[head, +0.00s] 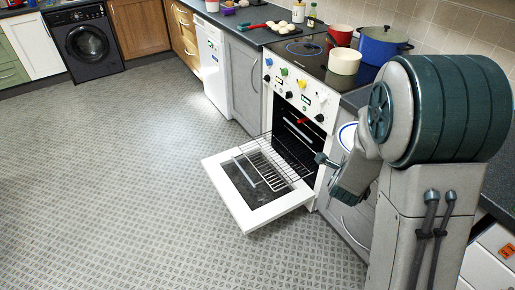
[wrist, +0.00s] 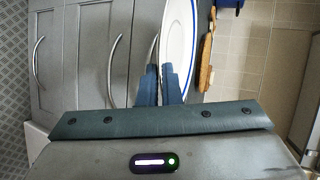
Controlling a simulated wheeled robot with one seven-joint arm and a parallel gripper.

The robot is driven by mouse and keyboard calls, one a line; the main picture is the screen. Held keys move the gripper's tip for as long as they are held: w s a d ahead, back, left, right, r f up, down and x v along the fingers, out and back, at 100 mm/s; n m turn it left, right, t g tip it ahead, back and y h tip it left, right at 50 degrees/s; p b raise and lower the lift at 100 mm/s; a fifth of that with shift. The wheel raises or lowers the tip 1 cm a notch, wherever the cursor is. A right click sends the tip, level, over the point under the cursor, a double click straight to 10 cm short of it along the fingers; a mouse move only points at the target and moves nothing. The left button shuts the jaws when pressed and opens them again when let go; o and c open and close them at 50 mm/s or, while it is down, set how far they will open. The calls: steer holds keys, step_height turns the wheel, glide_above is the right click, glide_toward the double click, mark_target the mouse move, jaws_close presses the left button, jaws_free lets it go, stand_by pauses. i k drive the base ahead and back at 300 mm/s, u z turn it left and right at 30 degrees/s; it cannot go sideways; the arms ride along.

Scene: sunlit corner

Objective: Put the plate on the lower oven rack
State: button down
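The plate is white with a blue rim. In the wrist view the plate (wrist: 178,30) runs up from my fingers, and its left edge passes between them. My gripper (wrist: 161,72) has its two fingers close together on the plate's rim. In the head view my arm hides most of the plate (head: 347,136), and my gripper (head: 321,158) is beside the open oven's right side. The oven (head: 297,95) has its door (head: 232,190) folded down. A wire rack (head: 262,160) extends out over the door. The oven's inside is dark, and I cannot make out the rack levels clearly.
On the hob stand a cream pot (head: 344,62), a red pot (head: 341,35) and a blue pot (head: 383,43). Grey cabinets (wrist: 85,60) are close in the wrist view, and a wooden board (wrist: 206,50) lies beyond the plate. The floor (head: 110,160) left of the oven door is clear.

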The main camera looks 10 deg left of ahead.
mark_target(273, 157)
steer(key=u, duration=0.7)
steer(key=i, duration=1.45)
steer(key=u, duration=0.4)
